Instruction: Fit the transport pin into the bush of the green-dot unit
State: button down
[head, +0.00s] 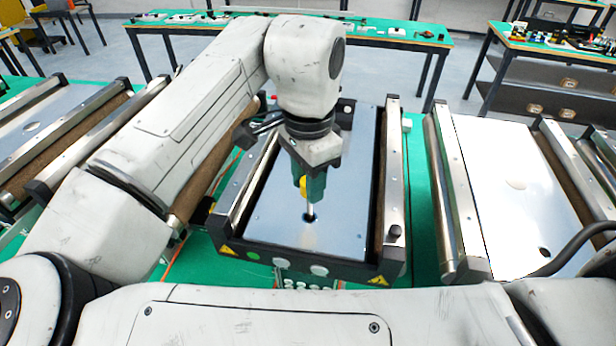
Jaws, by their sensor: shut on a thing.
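The green-dot unit (345,225) is the middle conveyor, with a metal top plate and a green dot (253,257) on its dark front edge, left of white round buttons. Its bush (307,217) is a small dark hole near the front of the plate. My gripper (309,190) points down over this plate, shut on the transport pin (310,212). The pin shows a yellow part and a pale metal shaft below the jaws. The shaft's lower end appears at the bush; I cannot tell whether it is inside or just above it.
Another conveyor unit (500,160) stands to the right with a dark hole in its plate. A further unit (50,120) stands to the left. Metal side rails flank the middle plate. My arm covers much of the left side. Benches with small parts stand behind.

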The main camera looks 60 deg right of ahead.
jog(key=shift+f+b, duration=0.75)
jog(key=shift+f, duration=0.65)
dwell(0.4)
jog(key=shift+c, duration=0.8)
grip_release()
jog(key=shift+r+p, duration=3.25)
jog(key=shift+r, duration=0.3)
